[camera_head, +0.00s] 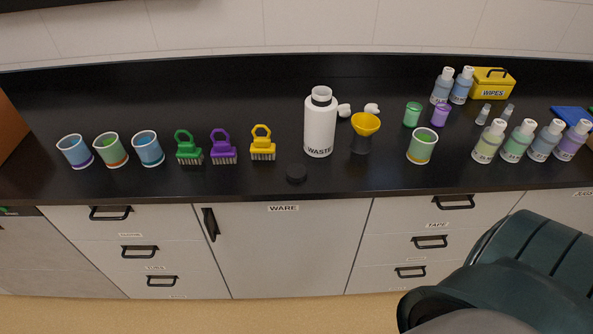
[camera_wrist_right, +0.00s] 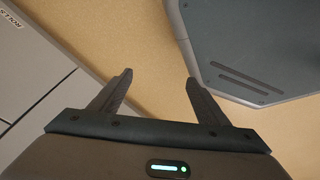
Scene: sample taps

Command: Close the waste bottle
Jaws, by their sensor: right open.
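The white waste bottle (camera_head: 320,125) stands upright on the black counter, labelled WASTE, with its mouth uncovered. A black round cap (camera_head: 296,172) lies on the counter in front of the bottle, a little to its left, near the front edge. My right gripper (camera_wrist_right: 158,80) is open and empty in the right wrist view, above the tan floor and away from the counter top. In the head view its fingers do not show. My left gripper is in neither view.
A yellow funnel (camera_head: 365,124) in a dark holder stands right of the bottle. Left are a yellow brush (camera_head: 262,144), other brushes and several cups. A green cup (camera_head: 422,146) and several labelled bottles stand further right. The counter around the cap is clear.

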